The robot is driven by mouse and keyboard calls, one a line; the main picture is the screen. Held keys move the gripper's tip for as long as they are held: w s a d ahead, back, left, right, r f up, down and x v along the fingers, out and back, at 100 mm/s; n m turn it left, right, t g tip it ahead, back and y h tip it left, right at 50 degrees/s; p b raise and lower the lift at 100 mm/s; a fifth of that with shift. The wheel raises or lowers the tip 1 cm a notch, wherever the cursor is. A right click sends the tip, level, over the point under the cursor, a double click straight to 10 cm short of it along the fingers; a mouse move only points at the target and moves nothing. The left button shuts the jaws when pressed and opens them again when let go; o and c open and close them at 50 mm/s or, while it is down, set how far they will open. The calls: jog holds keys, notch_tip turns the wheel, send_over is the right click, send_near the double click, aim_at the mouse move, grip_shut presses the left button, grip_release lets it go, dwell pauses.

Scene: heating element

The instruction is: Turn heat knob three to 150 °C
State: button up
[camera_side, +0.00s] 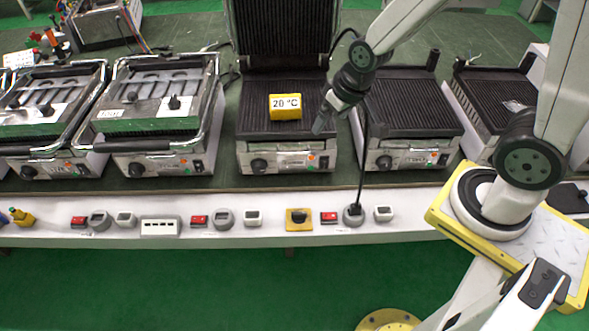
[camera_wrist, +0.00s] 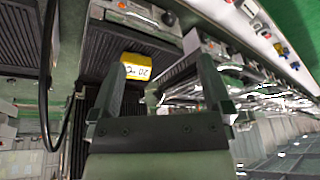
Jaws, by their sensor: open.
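Several contact grills stand in a row on the bench, each with a dark knob on its front panel. The third grill from the left (camera_side: 286,152) has its lid raised, and a yellow block (camera_side: 286,106) reading 20 °C sits on its ribbed plate. The dark round knob of this grill (camera_side: 259,165) is at the left of its front panel; a knob also shows in the wrist view (camera_wrist: 168,18). My gripper (camera_side: 324,119) is above the right side of this plate, behind and above the knob, not touching it. In the wrist view its fingers (camera_wrist: 161,60) are spread apart and empty.
A black cable (camera_side: 363,150) hangs right of the third grill down to a socket on the bench front. A yellow-based switch (camera_side: 298,218), red switches and sockets line that front. Neighbouring grills stand close on both sides. Space above the front panels is free.

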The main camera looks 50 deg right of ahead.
jog(key=w+a+f+m+t, duration=0.2)
jog(key=w+f, duration=0.1)
jog(key=w, duration=0.3)
jog(key=w+a+f+m+t, duration=0.1)
jog(key=w+a+f+m, duration=0.15)
jog(key=w, duration=0.35)
jog(key=m+t+h, duration=0.4)
jog(key=m+h, duration=0.1)
jog(key=m, duration=0.2)
send_over(259, 170)
jog(key=s+a, duration=0.2)
jog(key=a, duration=0.4)
notch_tip(259, 170, down, 16)
jog(key=s+d+f+m+t+h, duration=0.1)
jog(key=s+f+m+h, duration=0.2)
jog(key=f, duration=0.6)
jog(key=shift+s+d+h, duration=0.2)
jog(key=shift+s+h, duration=0.3)
jog(key=shift+s, duration=0.3)
jog(key=shift+w+m, duration=0.15)
jog(key=shift+m, duration=0.1)
jog(key=shift+x, duration=3.8)
